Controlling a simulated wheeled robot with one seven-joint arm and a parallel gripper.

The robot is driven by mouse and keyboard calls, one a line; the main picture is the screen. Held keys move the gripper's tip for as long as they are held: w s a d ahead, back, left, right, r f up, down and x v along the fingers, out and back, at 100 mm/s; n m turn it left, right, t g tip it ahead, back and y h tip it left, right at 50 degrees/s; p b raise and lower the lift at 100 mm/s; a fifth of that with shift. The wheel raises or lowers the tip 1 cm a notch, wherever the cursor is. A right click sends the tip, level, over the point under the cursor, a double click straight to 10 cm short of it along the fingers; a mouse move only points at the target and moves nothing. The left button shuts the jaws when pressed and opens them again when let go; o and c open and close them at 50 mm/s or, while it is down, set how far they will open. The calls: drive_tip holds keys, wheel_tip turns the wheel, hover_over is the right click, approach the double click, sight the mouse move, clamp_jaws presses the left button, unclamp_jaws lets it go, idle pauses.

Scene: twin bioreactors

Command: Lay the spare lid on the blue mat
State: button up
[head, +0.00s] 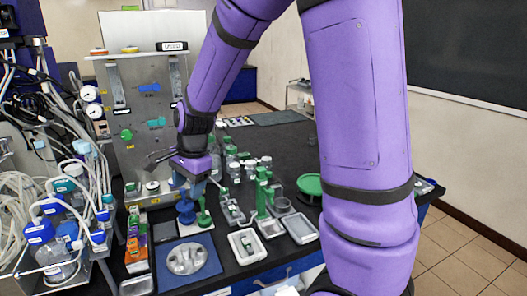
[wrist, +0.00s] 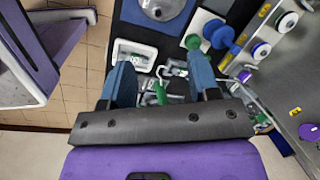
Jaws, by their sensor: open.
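A round grey metal lid with holes (head: 187,257) lies flat on the blue mat (head: 210,272) at the front of the black bench. I take it to be the spare lid. In the wrist view the lid (wrist: 160,7) and part of the mat (wrist: 131,12) show at the top edge, cut off by the frame. My gripper (head: 188,186) is behind the mat in the head view, above the blue and green knobbed pieces. In the wrist view its two blue fingers (wrist: 161,78) are spread apart, with no object held between them.
A white plate (head: 196,229) holds a blue piece (head: 186,208) and a green piece (head: 203,214) just behind the mat. White trays (head: 247,246) and a green disc (head: 309,185) are to the right. Bottles and tubing (head: 58,235) crowd the left. The bench's back right is clearer.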

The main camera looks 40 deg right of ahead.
drive_tip(key=s+d+r+n+t, duration=0.1)
drive_tip(key=s+d+r+n, duration=0.1)
drive_tip(key=s+r+n, duration=0.5)
drive_tip(key=s+d+r+n+t+h, duration=0.1)
drive_tip(key=s+r+n, duration=0.7)
drive_tip(key=s, duration=0.8)
drive_tip(key=shift+s+d+r+t+h, duration=0.35)
drive_tip(key=shift+d+r+t, duration=0.15)
drive_tip(key=shift+d+t, duration=0.2)
